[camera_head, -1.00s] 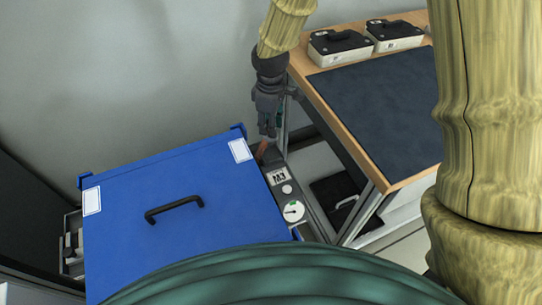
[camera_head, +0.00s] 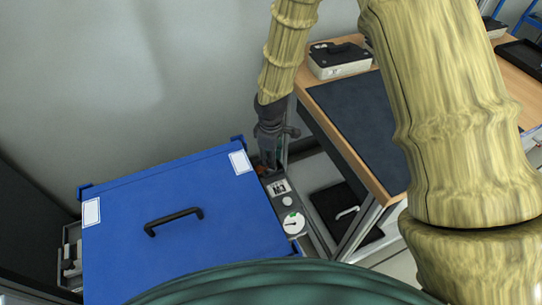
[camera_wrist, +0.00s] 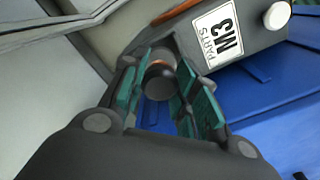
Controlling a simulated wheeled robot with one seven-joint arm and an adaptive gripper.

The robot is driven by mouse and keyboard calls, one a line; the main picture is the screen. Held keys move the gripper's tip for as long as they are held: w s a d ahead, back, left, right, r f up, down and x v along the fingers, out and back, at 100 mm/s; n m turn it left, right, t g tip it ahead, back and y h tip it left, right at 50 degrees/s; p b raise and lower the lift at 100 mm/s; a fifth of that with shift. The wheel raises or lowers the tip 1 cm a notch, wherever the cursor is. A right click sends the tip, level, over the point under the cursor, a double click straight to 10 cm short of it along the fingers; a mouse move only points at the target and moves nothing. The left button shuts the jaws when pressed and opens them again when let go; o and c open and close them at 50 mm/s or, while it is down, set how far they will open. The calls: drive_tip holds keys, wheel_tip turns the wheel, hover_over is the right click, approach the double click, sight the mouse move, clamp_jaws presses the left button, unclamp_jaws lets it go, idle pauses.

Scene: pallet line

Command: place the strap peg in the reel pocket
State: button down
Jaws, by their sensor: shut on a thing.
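My gripper (camera_head: 268,163) points down beside the right edge of the blue lid, at the far end of a grey unit. In the wrist view its teal pads (camera_wrist: 166,72) are shut on the strap peg (camera_wrist: 159,82), a dark round piece with a coppery band. The peg's far end is hidden. I cannot make out the reel pocket; the gripper covers that area in the head view. Whether the peg touches the unit cannot be told.
A blue lid (camera_head: 200,245) with a black handle (camera_head: 174,221) fills the left. The label (camera_head: 277,187) and a round gauge (camera_head: 293,224) sit on the unit. A wooden bench (camera_head: 322,118) with a dark mat (camera_head: 362,120) stands at right. An orange part (camera_wrist: 176,11) lies beside the unit.

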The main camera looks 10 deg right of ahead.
drive_tip(key=c, duration=1.1)
unclamp_jaws()
wheel_tip(320, 180, up, 12)
